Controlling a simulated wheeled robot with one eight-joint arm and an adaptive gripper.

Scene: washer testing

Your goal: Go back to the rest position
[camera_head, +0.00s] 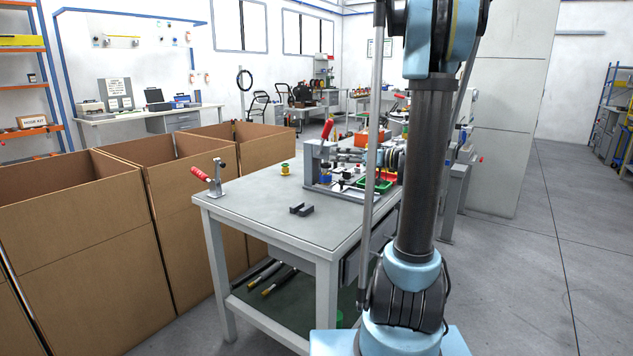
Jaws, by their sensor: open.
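My arm rises in the right half of the head view, in front of the workbench, and its upper part leaves the top of the picture. My gripper is not visible, so I cannot see its jaws or whether it holds anything. The grey workbench (262,222) stands left of and behind my arm. A metal test fixture (318,165) sits toward its far right side, partly hidden by my arm.
A red-handled toggle clamp (214,178) stands at the bench's left edge. A dark block (301,209) and a yellow spool (285,169) lie on the bench, with a green tray (377,186) near the fixture. Cardboard boxes (85,235) line the left. The right floor (540,270) is clear.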

